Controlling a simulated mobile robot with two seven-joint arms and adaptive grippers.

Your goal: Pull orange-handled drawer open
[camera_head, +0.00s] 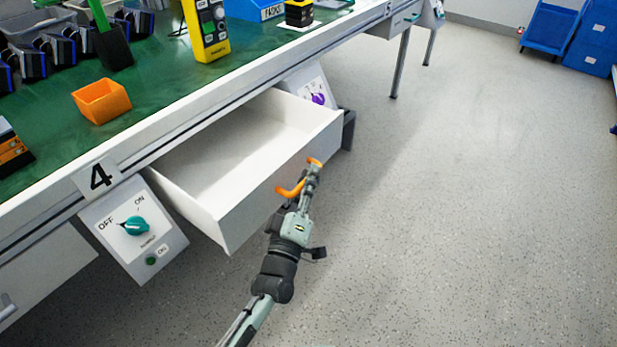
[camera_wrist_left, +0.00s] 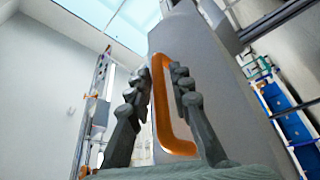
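The white drawer (camera_head: 281,186) stands pulled out well from under the green-topped workbench, and its inside is empty. Its orange handle (camera_head: 290,191) is on the front panel, partly hidden behind my left gripper (camera_head: 312,174). In the left wrist view, the orange handle (camera_wrist_left: 164,112) runs between the two dark fingers of my left gripper (camera_wrist_left: 160,76). The fingertips lean inward and close on the handle from both sides. My right gripper is in neither view.
The workbench (camera_head: 150,125) holds an orange bin (camera_head: 101,101) and a yellow device (camera_head: 207,28). A panel with a teal rotary knob (camera_head: 135,226) hangs left of the drawer, and one with a purple knob (camera_head: 318,98) to its right.

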